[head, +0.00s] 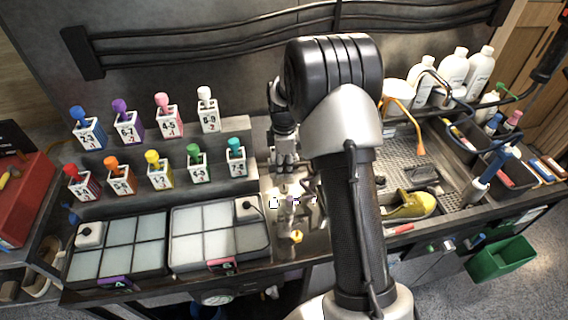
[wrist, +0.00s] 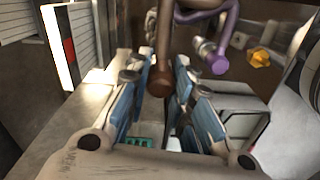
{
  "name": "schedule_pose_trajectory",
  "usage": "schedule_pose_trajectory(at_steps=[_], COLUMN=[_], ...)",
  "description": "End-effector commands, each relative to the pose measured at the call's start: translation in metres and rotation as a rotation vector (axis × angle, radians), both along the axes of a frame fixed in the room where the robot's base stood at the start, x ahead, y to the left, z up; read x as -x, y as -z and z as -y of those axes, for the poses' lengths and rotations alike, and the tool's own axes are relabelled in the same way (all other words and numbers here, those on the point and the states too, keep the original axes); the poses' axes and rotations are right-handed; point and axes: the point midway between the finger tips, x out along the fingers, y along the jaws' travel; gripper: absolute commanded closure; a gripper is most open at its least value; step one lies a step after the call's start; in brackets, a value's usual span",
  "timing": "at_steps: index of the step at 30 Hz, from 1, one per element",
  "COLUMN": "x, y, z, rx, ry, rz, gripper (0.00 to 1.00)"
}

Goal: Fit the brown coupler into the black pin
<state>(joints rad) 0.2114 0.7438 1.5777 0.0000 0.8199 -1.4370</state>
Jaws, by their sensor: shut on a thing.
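The brown coupler (wrist: 161,80) is in the wrist view, a brown tube with a rounded end that sits between the fingers. My gripper (wrist: 165,62), with blue-sided fingers, is closed around it. In the head view my gripper (head: 291,196) points down over the metal sink area, left of my arm. The coupler is too small to make out clearly there. I cannot pick out the black pin for certain in either view.
A purple tube (wrist: 217,62) and a yellow piece (wrist: 260,58) lie close beyond the fingers. Two lidded trays (head: 120,247) stand to the left, with several numbered brush holders (head: 152,172) behind.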

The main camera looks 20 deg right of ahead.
Motion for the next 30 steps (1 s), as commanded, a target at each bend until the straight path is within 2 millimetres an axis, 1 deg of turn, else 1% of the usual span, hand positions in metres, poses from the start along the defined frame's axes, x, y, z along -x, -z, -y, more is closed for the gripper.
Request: schedule_pose_trajectory(at_steps=[1, 3, 9, 30], x=[0.000, 0.000, 0.000, 0.000], y=[0.009, 0.015, 0.026, 0.027], z=[0.000, 0.000, 0.000, 0.000], rx=[0.000, 0.000, 0.000, 0.000], ry=[0.000, 0.000, 0.000, 0.000], rz=[-0.001, -0.001, 0.000, 0.000], gripper=[1.00, 1.00, 1.00, 1.00])
